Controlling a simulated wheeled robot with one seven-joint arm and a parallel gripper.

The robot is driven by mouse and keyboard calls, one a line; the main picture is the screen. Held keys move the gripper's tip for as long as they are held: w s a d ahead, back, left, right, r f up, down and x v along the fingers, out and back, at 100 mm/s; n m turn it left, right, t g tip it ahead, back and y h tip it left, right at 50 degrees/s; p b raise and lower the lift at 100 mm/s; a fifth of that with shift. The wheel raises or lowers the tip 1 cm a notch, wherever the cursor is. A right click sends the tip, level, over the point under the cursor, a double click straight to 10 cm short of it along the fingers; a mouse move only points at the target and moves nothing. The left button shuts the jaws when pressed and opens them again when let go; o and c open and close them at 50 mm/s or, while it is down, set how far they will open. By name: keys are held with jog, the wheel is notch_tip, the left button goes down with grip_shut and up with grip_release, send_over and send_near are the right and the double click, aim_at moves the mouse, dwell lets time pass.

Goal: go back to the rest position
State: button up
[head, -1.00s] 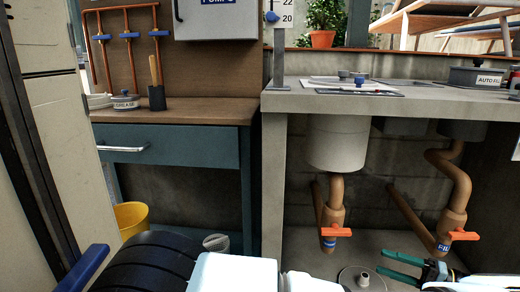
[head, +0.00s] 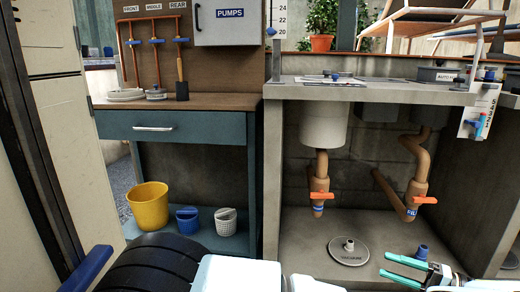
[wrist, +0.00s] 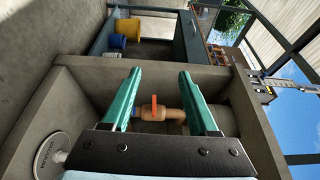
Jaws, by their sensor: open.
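My gripper (head: 405,268) is at the lower right of the head view, its teal fingers apart and nothing between them. In the wrist view my gripper (wrist: 160,98) also shows open and empty. Beyond its fingers is a brown pipe (wrist: 168,114) with an orange valve handle (wrist: 154,106). In the head view my gripper is below the right-hand pipe (head: 416,160) and its orange handle (head: 425,200), apart from both. My arm runs along the bottom edge.
A grey disc (head: 348,252) and a small blue fitting (head: 422,251) lie on the bay floor near my gripper. The concrete counter (head: 380,94) overhangs the bay. A yellow bucket (head: 148,205) and two baskets sit under the workbench (head: 190,102). A pale cabinet (head: 62,110) stands close on the left.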

jog(key=w+a+r+n+g+h, duration=0.1)
jog(key=w+a+r+g+h, duration=0.2)
jog(key=a, duration=0.4)
jog(key=w+a+r+n+g+h, duration=0.1)
jog(key=w+a+g, duration=0.35)
jog(key=a, duration=0.35)
jog(key=w+a+r+g+h, duration=0.1)
jog(key=w+a+g+h, duration=0.15)
jog(key=w+a, duration=0.35)
jog(key=s+a+r+n+t+h, duration=0.2)
jog(key=s+a+r+h, duration=0.35)
jog(key=a, duration=0.45)
jog(key=s+a+r+n+t+h, duration=0.1)
jog(key=s+a+r+h, duration=0.3)
jog(key=s+a+r, duration=0.45)
notch_tip(320, 180, up, 28)
jog(key=w+a+p, duration=0.1)
jog(key=p, duration=3)
jog(key=shift+w+a, duration=0.2)
jog(key=shift+w, duration=0.05)
